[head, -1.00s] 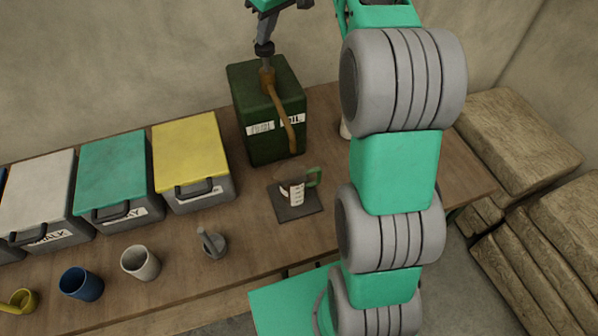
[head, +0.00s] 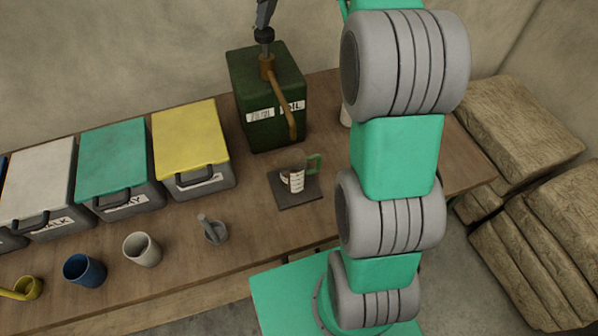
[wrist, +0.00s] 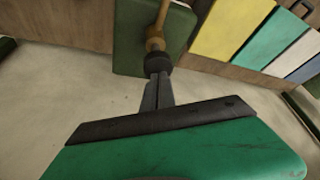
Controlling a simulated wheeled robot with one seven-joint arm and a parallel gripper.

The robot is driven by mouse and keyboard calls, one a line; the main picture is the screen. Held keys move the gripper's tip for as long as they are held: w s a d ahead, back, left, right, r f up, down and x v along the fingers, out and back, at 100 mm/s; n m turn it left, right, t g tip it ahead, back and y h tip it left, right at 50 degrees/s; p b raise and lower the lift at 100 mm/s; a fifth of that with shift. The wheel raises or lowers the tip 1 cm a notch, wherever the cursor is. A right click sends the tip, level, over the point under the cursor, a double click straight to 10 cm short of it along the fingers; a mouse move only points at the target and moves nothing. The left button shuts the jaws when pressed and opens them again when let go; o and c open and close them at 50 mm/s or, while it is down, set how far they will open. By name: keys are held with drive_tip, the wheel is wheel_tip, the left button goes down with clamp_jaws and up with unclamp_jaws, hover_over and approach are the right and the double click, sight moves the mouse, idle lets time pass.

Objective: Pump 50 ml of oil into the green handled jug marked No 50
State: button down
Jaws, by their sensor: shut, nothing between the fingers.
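The dark green oil can (head: 265,128) stands at the table's back, with a brass pump and curved spout (head: 284,104) on top. The spout's end points down above the jug in the picture. The jug (head: 296,182) with a green handle sits upright on a dark square plate (head: 300,200); it has a white marked label, too small to read, and looks brown on its left part. My gripper (head: 264,31) is shut and empty, its fingertips at the black pump knob (head: 264,38). The wrist view shows the closed fingers (wrist: 157,78) at the knob (wrist: 156,63), apparently touching it.
Lidded bins, white (head: 38,182), green (head: 113,160) and yellow (head: 190,140), stand left of the can. Sacks (head: 525,120) lie right.

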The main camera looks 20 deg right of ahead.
sight(266, 32)
drive_tip(key=shift+f+b, duration=1.7)
drive_tip(key=shift+f, duration=0.5)
drive_tip(key=shift+r, duration=0.1)
drive_tip(key=shift+r+p, duration=2.4)
drive_tip(key=shift+p, duration=0.2)
wheel_tip(266, 32, up, 6)
drive_tip(key=p, duration=0.6)
drive_tip(key=shift+p, duration=0.35)
